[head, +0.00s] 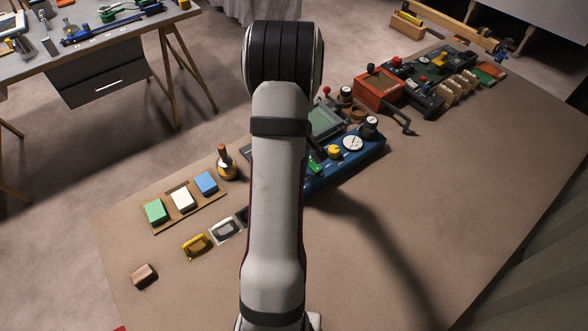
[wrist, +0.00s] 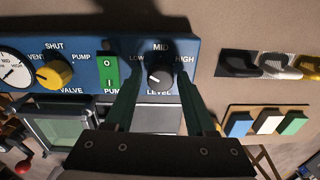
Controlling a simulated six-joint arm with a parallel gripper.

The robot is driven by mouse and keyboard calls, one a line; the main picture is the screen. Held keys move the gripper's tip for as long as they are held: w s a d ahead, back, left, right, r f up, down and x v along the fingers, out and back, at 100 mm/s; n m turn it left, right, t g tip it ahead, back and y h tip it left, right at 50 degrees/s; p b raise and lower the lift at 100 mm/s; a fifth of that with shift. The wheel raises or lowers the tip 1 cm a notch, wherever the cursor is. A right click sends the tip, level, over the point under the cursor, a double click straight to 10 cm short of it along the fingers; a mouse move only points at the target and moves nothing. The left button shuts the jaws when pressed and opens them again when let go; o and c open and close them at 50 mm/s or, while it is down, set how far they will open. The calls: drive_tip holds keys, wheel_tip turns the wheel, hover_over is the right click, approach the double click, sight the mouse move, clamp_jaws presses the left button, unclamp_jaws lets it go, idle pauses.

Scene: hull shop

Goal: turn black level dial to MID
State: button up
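The black level dial (wrist: 160,78) is on the blue panel (wrist: 205,50) in the wrist view, with LOW at its upper left, MID above and HIGH at its upper right. A small white mark on it seems to lie on its left, LOW side, but it is too small to read surely. My gripper (wrist: 160,84) is open, with one finger on each side of the dial. I cannot tell if either finger touches it. In the head view my arm hides the dial; part of the blue panel (head: 348,162) shows to the right.
A yellow valve knob (wrist: 54,73), a green pump switch (wrist: 108,72) and a white gauge (wrist: 12,70) are left of the dial. A grey screen (wrist: 60,125) lies below. Coloured blocks on a tray (head: 160,232) are left of my arm. The right tabletop is clear.

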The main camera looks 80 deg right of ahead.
clamp_jaws()
drive_tip(key=m, duration=1.1)
drive_tip(key=shift+m, duration=0.3)
idle(0.6)
drive_tip(key=shift+o, duration=1.5)
unclamp_jaws()
